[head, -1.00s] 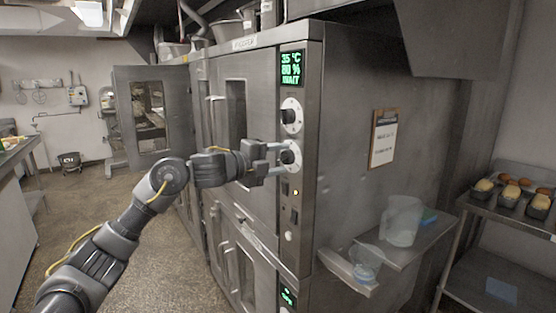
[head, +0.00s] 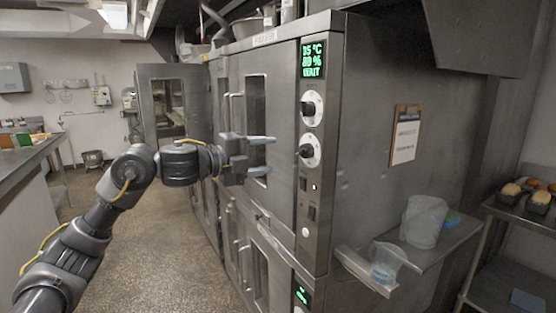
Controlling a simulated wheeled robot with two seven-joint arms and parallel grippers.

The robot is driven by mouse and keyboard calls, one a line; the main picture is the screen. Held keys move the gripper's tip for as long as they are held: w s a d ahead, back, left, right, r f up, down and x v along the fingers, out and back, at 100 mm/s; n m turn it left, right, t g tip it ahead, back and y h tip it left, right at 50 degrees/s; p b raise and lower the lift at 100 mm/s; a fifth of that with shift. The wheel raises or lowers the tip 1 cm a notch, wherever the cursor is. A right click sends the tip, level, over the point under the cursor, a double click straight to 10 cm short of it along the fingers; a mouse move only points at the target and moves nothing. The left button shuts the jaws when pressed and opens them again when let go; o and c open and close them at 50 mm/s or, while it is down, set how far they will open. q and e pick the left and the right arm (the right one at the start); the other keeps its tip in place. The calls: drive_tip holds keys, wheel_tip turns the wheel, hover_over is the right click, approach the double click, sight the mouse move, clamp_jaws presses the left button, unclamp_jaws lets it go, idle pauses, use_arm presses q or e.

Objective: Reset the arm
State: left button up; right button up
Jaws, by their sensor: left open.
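My left arm comes in from the lower left of the head view. Its gripper (head: 268,156) is open and empty, with the two pale fingers apart and pointing right. It hangs in front of the proofer's (head: 375,120) door, left of the control panel. The lower knob (head: 310,151) and the upper knob (head: 312,108) are to its right, apart from the fingers. The green display (head: 313,59) above them reads about 35 °C and 80 %. My right gripper is not in view.
A side shelf (head: 440,252) on the proofer holds a clear pitcher (head: 424,221) and a smaller measuring cup (head: 386,262). A rack (head: 500,212) with bread tins stands at the right. A counter (head: 25,165) is at the left. An aisle of open floor (head: 165,235) lies between.

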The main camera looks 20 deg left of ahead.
use_arm(q)
drive_tip(key=shift+s+a, duration=0.25)
drive_tip(key=shift+s, duration=0.05)
